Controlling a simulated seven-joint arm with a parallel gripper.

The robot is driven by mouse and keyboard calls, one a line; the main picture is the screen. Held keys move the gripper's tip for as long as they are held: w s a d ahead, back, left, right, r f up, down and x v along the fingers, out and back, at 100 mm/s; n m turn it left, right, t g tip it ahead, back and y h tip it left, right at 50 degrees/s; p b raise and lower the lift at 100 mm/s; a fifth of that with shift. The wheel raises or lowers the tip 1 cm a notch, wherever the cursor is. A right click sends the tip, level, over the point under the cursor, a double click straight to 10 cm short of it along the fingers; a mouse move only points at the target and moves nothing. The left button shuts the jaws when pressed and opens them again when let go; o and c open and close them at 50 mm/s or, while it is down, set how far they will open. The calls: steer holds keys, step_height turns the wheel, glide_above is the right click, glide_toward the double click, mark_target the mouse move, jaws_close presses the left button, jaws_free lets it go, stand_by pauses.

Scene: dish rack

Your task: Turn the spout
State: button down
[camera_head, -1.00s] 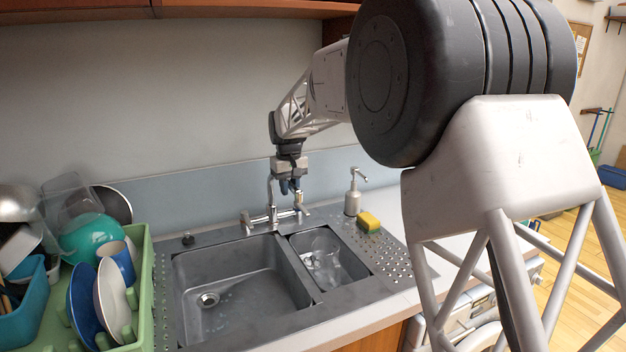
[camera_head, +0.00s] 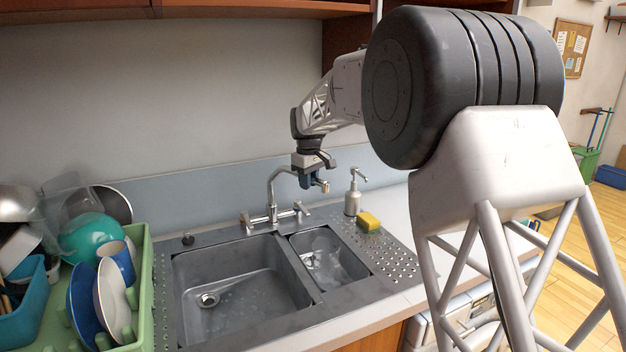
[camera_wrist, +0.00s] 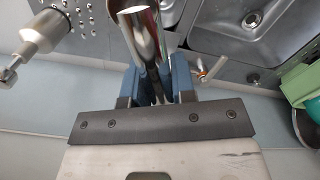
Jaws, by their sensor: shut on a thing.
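The chrome spout (camera_head: 277,179) rises from the tap base (camera_head: 272,216) behind the sink and arches to the right, with its tip (camera_head: 324,188) over the counter side. My gripper (camera_head: 313,179) is shut on the spout near its outer end. In the wrist view the spout (camera_wrist: 143,38) runs between the blue fingers of my gripper (camera_wrist: 157,86). A tap handle (camera_wrist: 211,70) shows to the right of the fingers there. The gripper hides part of the spout.
A soap dispenser (camera_head: 353,192) and a yellow sponge (camera_head: 368,222) stand right of the tap. The large basin (camera_head: 235,275) is empty; the small basin (camera_head: 292,247) holds clear glassware. A green dish rack (camera_head: 146,270) stands at the left. The wall is close behind.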

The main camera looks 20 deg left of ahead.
steer(key=shift+w+d, duration=0.15)
steer(key=shift+w, duration=0.25)
steer(key=c, duration=0.9)
jaws_free()
steer(key=shift+s, duration=0.1)
steer(key=shift+r, duration=0.35)
steer(key=shift+r, duration=0.65)
steer(key=shift+r, duration=0.1)
steer(key=shift+r, duration=2.9)
